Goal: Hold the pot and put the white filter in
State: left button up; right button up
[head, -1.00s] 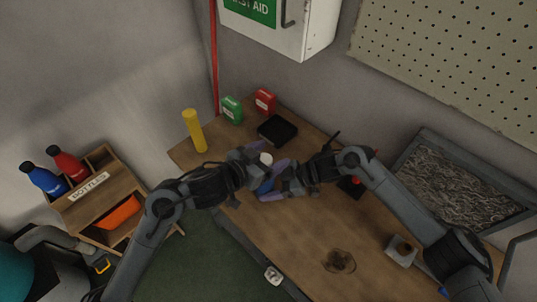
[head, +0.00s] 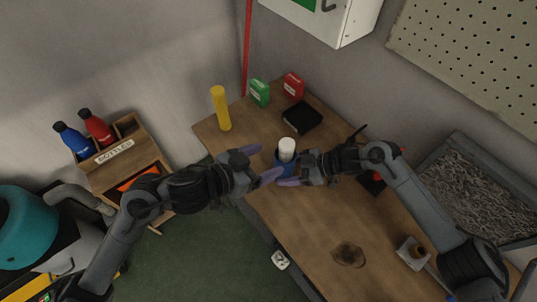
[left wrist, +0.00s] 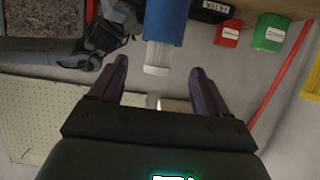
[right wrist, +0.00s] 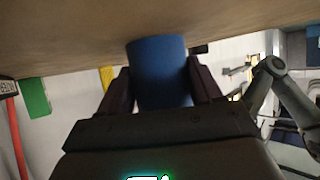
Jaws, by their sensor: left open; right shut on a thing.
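The blue pot (head: 283,168) stands upright at the table's left edge area; its blue wall fills the middle of the right wrist view (right wrist: 160,75). My right gripper (head: 290,173) is shut around the pot's sides. The white filter (head: 287,146) sticks up out of the pot's top; its lower part is hidden inside. The left wrist view also shows the filter (left wrist: 158,58), pale with a white end, projecting from the blue pot (left wrist: 167,20). My left gripper (head: 258,165) is open and empty, just left of the pot, fingers pointing toward it.
A black box (head: 301,117), a green container (head: 260,92), a red container (head: 294,85) and a yellow cylinder (head: 221,108) stand at the table's back. A dark round stain (head: 348,255) marks the front. A bottle rack (head: 115,152) stands left. The middle table is clear.

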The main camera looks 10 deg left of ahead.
jog(key=o, duration=0.9)
